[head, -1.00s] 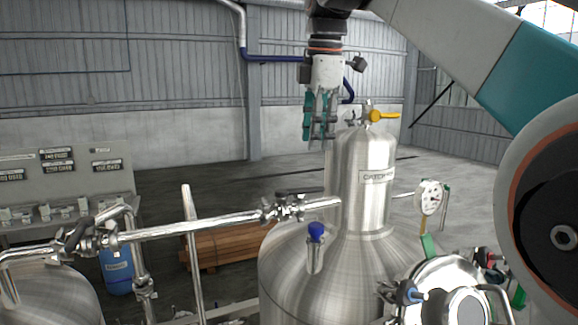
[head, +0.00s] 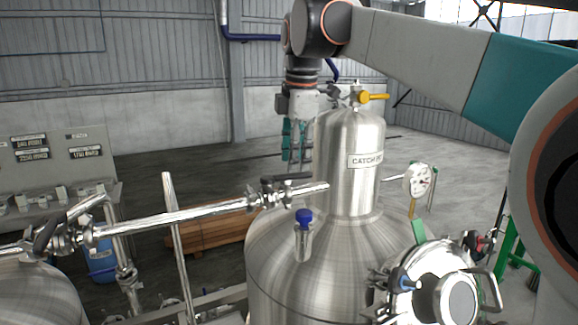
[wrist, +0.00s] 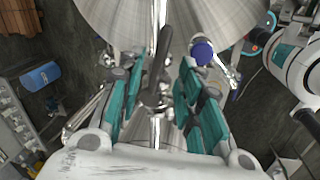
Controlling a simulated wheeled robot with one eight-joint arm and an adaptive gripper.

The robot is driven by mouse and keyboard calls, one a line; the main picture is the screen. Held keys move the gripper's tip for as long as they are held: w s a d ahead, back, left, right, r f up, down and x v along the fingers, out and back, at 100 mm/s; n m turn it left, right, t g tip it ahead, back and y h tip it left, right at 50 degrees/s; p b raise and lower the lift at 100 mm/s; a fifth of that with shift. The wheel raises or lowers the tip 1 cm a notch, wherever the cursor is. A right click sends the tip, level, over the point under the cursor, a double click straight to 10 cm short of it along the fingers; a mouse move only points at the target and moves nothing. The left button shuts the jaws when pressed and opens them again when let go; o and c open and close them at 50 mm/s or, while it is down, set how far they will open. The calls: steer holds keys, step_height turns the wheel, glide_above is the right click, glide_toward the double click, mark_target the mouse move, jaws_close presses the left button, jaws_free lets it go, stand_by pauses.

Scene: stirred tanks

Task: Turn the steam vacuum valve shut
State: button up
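A valve with a dark lever (head: 283,179) sits on the horizontal steel pipe, just left of the catch tank (head: 345,215). No label names it as the steam vacuum valve. The lever lies roughly along the pipe. In the wrist view the dark lever (wrist: 154,62) shows between my fingers, farther out than the wrist. My gripper (head: 297,158) points down beside the tank's neck, above the lever in the head view. In the wrist view my gripper (wrist: 155,75) has its teal fingers apart, with no visible contact on the lever.
A valve with a yellow handle (head: 374,97) tops the tank. A blue-capped fitting (head: 303,219) rises from its shoulder, close to my right finger in the wrist view. A gauge (head: 419,181) is at the tank's right. Another valve (head: 62,236) is at the pipe's left end.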

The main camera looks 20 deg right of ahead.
mark_target(294, 174)
steer(key=shift+w+f, duration=0.2)
steer(key=shift+f, duration=0.65)
steer(key=shift+w+f, duration=0.15)
steer(key=shift+f, duration=0.65)
jaws_close()
steer(key=s+a+m+g+h+p, duration=0.1)
steer(key=s+a+m, duration=0.4)
steer(key=m, duration=1)
steer(key=shift+s+a+m+g+h, duration=0.25)
steer(key=shift+s+m+g+h, duration=0.15)
steer(key=shift+h, duration=0.2)
steer(key=shift+r, duration=0.1)
